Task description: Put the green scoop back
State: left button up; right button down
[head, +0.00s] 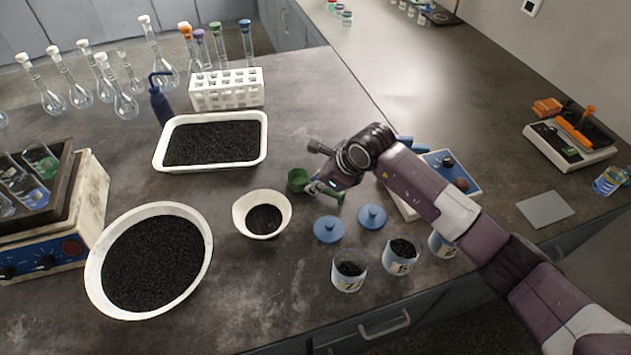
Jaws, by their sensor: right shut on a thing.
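The green scoop (297,180) is at the middle of the bench, with its cup to the left and its handle running right beneath my right gripper. My right gripper (322,187) is shut on the scoop's handle. The scoop is at or just above the bench top; I cannot tell if it touches. The fingers and wrist hide part of the handle. My left gripper is not in view.
A white bowl (241,204) with dark grains stands left of the scoop, near a large round pan (92,270) and a white tray (159,159). Two blue lids (328,229) and several jars (348,279) stand in front. A blue-and-white device (452,165) is behind my right arm.

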jog(key=shift+f, duration=0.1)
jog(key=shift+f+b, duration=0.15)
jog(key=shift+b, duration=0.15)
jog(key=c, duration=1.8)
grip_release()
jog(key=shift+c, duration=0.2)
jog(key=shift+r+p, duration=0.25)
jog(key=shift+p, duration=0.05)
jog(key=b+v, duration=0.2)
jog(key=v, duration=1)
